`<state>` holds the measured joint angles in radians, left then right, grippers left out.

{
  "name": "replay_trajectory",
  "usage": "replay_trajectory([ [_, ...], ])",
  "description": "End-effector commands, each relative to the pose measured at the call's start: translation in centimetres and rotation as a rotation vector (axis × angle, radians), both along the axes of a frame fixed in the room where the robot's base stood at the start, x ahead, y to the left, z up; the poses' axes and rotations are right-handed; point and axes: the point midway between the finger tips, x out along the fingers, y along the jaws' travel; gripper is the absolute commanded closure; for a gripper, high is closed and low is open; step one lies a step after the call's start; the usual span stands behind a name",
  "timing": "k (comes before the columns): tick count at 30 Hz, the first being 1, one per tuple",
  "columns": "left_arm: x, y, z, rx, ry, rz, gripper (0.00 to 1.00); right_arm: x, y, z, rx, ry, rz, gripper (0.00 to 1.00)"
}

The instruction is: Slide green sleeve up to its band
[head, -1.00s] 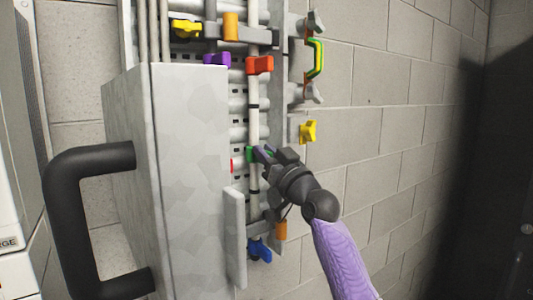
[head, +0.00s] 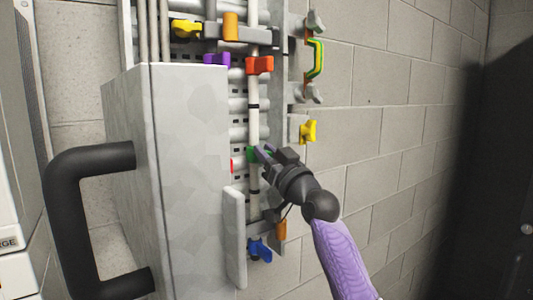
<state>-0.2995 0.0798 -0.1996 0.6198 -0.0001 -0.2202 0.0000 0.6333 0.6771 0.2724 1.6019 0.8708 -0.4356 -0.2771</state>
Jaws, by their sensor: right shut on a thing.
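The green sleeve (head: 252,154) is around the white vertical rod (head: 253,125), in the middle of the head view. My right gripper (head: 262,153) is shut on the green sleeve and hides part of it. A dark band (head: 252,107) circles the rod above the sleeve, with a stretch of bare white rod between them. An orange-red sleeve (head: 260,65) sits higher on the same rod. My left gripper is not in view.
A grey cabinet (head: 190,180) with a thick black handle (head: 62,215) stands close on the left. Yellow (head: 308,131) and blue (head: 260,250) knobs flank the rod. The block wall (head: 400,120) on the right is clear.

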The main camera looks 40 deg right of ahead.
Motion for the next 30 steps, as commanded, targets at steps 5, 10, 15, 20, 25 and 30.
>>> replay_trajectory([
  [5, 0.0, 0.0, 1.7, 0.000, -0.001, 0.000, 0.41, 0.0, 0.0, 2.0, -0.002, 0.000, 0.000, 1.00],
  [10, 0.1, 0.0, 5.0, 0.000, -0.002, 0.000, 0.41, 0.0, 0.0, 6.4, -0.002, 0.000, 0.000, 1.00],
  [15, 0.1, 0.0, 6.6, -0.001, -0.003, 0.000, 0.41, 0.0, 0.0, 8.4, -0.002, 0.000, -0.001, 1.00],
  [20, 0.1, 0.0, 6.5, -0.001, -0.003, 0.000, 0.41, 0.0, 0.0, 8.6, -0.001, -0.003, -0.001, 1.00],
  [25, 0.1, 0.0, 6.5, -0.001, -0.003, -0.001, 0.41, -0.1, 0.0, 8.7, -0.001, -0.008, -0.001, 1.00],
  [30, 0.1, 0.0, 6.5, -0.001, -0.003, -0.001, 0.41, -0.1, 0.0, 8.6, 0.000, -0.007, -0.001, 0.45],
])
